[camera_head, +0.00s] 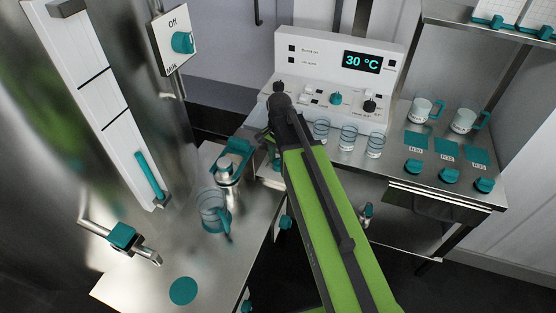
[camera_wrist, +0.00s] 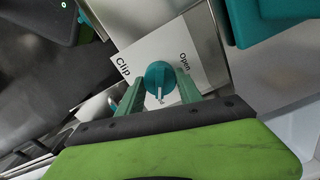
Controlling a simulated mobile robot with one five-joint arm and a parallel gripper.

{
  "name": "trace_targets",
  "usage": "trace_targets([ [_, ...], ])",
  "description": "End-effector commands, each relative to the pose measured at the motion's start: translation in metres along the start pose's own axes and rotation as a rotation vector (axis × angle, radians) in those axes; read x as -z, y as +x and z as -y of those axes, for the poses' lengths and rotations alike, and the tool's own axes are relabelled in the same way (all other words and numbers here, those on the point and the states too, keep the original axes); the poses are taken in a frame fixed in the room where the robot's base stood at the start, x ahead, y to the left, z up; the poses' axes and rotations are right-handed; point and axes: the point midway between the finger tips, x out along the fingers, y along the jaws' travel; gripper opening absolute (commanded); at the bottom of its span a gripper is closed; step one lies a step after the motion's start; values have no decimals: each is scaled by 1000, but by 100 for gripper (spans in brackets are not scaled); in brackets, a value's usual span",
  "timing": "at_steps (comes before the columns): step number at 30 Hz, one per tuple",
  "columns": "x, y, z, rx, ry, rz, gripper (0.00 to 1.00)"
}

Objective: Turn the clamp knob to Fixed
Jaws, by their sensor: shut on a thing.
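The teal knob (camera_wrist: 158,74) sits on a white plate (camera_wrist: 135,62) in the wrist view. The word "Clip" is printed on the plate's left and "Open" on its right; I see no "Fixed" label. The knob's white pointer (camera_wrist: 160,95) points down in the picture, toward my gripper's base. The green fingers of my gripper (camera_wrist: 159,82) stand on both sides of the knob, shut on it. In the head view, my arm reaches out to the middle, and its end largely hides the gripper and the knob.
Several glasses (camera_head: 348,138) stand before the white panel reading 30 °C (camera_head: 362,62). Mugs (camera_head: 465,120) stand on the right bench.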

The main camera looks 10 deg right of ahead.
Motion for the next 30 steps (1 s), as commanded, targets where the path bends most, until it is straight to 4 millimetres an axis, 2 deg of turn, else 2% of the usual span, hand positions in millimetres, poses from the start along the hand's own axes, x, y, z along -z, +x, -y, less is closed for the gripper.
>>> trace_targets([
  [13,0,0,3,7,9,-2,2],
  [14,0,0,3,8,8,-2,45],
  [18,0,0,2,6,8,-2,63],
  [30,0,-5,1,2,8,0,64],
])
